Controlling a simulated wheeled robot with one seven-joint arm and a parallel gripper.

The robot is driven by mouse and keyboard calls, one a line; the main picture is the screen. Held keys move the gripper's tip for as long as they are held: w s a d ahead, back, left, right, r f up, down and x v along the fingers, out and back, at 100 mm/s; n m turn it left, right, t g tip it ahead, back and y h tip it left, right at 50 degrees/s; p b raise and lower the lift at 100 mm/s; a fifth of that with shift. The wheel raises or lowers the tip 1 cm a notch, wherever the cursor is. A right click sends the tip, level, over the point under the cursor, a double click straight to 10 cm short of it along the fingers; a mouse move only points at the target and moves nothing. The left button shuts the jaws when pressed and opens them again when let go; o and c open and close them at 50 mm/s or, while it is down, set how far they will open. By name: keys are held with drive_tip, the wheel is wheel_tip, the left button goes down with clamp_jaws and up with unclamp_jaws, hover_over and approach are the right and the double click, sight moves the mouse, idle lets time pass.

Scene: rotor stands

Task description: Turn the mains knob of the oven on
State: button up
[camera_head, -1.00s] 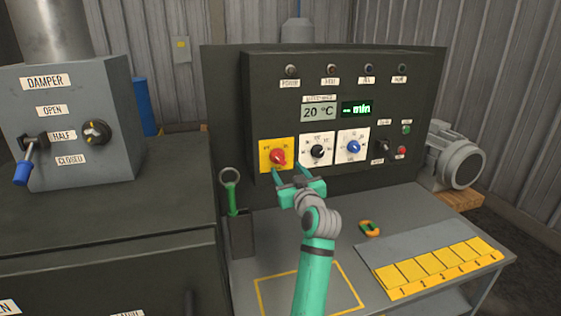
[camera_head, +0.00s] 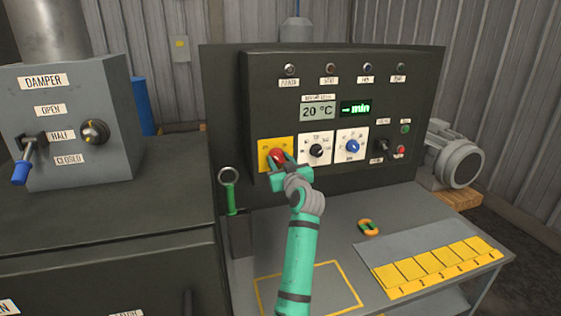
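The mains knob (camera_head: 277,155) is a red knob on a yellow plate (camera_head: 265,149) at the lower left of the dark oven control panel (camera_head: 285,108). My green gripper (camera_head: 279,162) is at the knob, with its fingertips on either side of it. The lower part of the knob and plate is hidden by the gripper. I cannot tell whether the fingers press on the knob. The knob's pointer direction is not clear behind the fingers.
A black knob (camera_head: 317,151) and a blue knob (camera_head: 352,146) on white plates sit just right. A green-handled tool (camera_head: 231,198) stands in a holder at the left. The bench (camera_head: 330,243) below has an orange-green ring (camera_head: 368,227) and yellow numbered squares (camera_head: 435,267).

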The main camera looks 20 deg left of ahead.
drive_tip(key=c, duration=0.4)
drive_tip(key=shift+s+a, duration=0.1)
drive_tip(key=shift+c, duration=0.2)
